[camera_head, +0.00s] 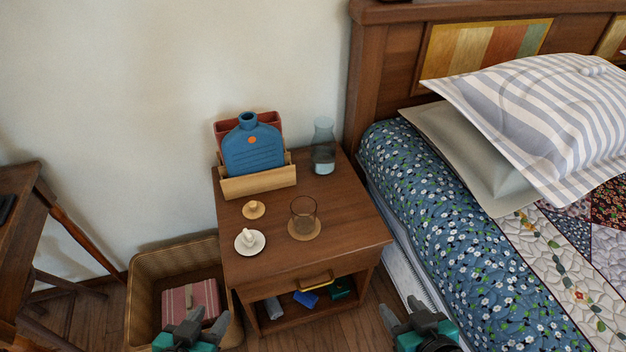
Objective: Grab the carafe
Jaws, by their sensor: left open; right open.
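The carafe (323,148) is clear glass with a narrow neck and some water in its lower part. It stands upright at the back right of the wooden nightstand (345,222), near the bed. My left gripper (207,323) is at the bottom of the view, in front of the nightstand's left side and over the basket. My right gripper (405,308) is at the bottom right, beside the bed's edge. Both grippers are open, empty and well apart from the carafe; their lower parts are cut off by the frame.
A blue bottle-shaped item (253,150) stands in a wooden holder (258,183) left of the carafe. A glass (304,211) on a coaster, a candle dish (250,241) and a small wooden piece (254,209) are nearer. A bed (430,200) borders the right; a wicker basket (146,290) stands left.

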